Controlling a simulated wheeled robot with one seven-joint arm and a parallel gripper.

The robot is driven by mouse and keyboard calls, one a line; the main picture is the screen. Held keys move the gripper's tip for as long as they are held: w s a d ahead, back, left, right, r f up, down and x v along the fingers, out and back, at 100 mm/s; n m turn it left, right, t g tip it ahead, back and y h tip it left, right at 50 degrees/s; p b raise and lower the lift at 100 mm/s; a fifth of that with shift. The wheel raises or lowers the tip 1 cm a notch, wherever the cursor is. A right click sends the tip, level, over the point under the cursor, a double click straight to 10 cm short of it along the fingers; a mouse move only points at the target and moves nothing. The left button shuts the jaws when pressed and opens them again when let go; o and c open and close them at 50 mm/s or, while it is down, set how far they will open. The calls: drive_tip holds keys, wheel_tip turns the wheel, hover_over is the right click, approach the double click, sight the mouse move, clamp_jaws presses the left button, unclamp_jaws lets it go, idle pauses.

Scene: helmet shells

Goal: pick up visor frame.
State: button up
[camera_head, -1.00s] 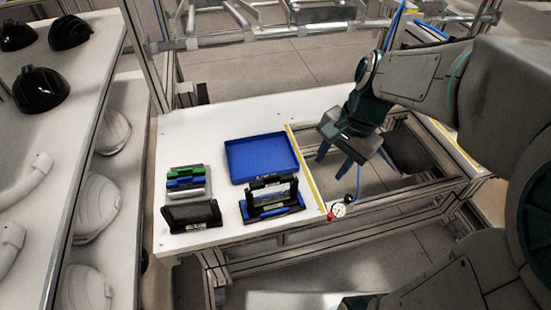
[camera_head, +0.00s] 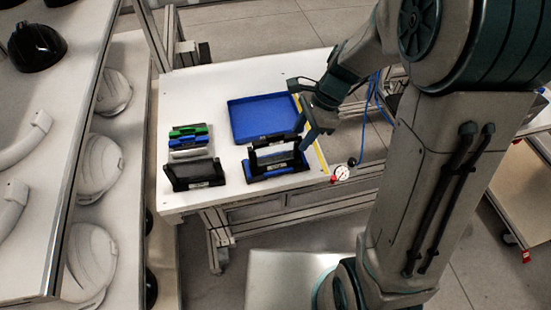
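A black visor frame (camera_head: 277,154) stands upright in a blue and black holder (camera_head: 278,171) at the front right of the white table. Another dark frame (camera_head: 196,175) stands at the front left, with green (camera_head: 189,131), blue and white pieces lined up behind it. It is unclear which of these the task means. My gripper (camera_head: 304,122) is over the table's right edge, pointing left and down, just above and right of the holder. Its fingers look spread, with nothing visible between them. The arm hides part of the gripper.
An empty-looking blue tray (camera_head: 236,122) lies behind the holder. A small gauge with a red knob (camera_head: 338,174) is at the table's front right corner. A shelf with helmet shells (camera_head: 37,46) stands on the left. The table (camera_head: 230,196) is clear between the two frames.

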sight(297, 143)
drive_tip(key=x, duration=0.5)
drive_tip(key=shift+f, duration=0.2)
clamp_jaws()
